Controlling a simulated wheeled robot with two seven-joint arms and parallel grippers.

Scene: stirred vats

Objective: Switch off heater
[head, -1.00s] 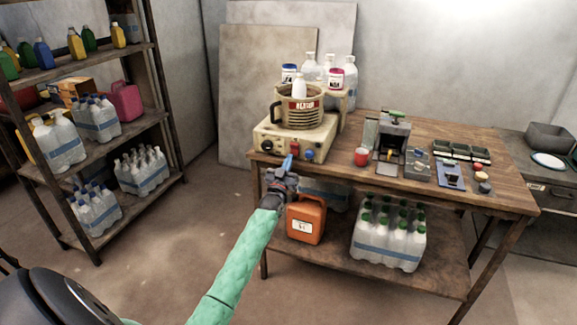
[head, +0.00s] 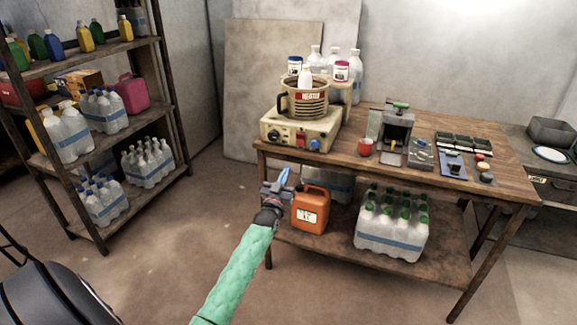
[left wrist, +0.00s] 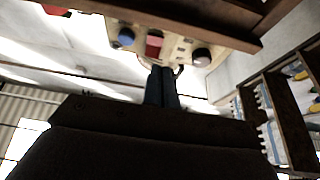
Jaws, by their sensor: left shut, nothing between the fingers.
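The heater (head: 299,129) is a cream box at the left end of the wooden table. Its front has a dark knob (head: 274,135), a red switch (head: 300,143) and a blue knob (head: 315,144). In the left wrist view the red switch (left wrist: 154,44), the blue knob (left wrist: 126,37) and the dark knob (left wrist: 201,56) show above my fingers. A beige pot (head: 303,102) with a white bottle in it stands on the heater. My left gripper (head: 284,178) is shut and empty, below and in front of the heater, apart from it. My right gripper is not in view.
The table (head: 350,170) also bears a red cup (head: 366,147) and a grey device (head: 395,138). On its lower shelf are an orange canister (head: 311,209) and a bottle pack (head: 391,228). A bottle rack (head: 170,95) stands left, with open floor between.

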